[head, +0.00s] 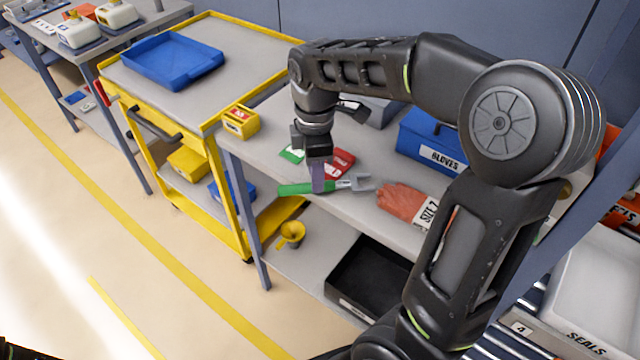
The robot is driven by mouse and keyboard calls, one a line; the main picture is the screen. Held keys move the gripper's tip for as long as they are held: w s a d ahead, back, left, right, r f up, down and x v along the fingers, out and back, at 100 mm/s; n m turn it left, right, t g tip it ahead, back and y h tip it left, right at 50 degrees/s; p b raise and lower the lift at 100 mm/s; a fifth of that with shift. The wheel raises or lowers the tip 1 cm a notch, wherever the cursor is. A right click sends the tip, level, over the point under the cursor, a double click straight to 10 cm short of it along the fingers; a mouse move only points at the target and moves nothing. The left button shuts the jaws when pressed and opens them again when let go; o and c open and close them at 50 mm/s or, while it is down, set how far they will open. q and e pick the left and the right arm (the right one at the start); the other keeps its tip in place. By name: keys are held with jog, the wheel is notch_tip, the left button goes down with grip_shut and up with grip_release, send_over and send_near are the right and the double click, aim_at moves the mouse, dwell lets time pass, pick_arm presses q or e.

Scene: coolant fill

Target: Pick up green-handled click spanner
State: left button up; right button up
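The green-handled click spanner (297,188) lies near the front edge of the grey bench top (268,150), its green handle to the left and its grey head to the right. My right gripper (320,185) points down over the spanner, with its fingertips at the inner end of the green handle. The fingers hide part of the spanner. Whether they are closed on it or only around it cannot be made out. My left gripper is out of the picture.
Red and green cards (339,163) lie just behind the spanner. A red glove (402,201) lies to its right, and a blue gloves box (428,140) stands behind. A yellow cart with a blue tray (172,60) adjoins on the left.

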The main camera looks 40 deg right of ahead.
notch_tip(320, 180, down, 2)
jog(key=shift+f, duration=0.2)
jog(key=shift+c, duration=0.3)
grip_shut()
dwell(0.3)
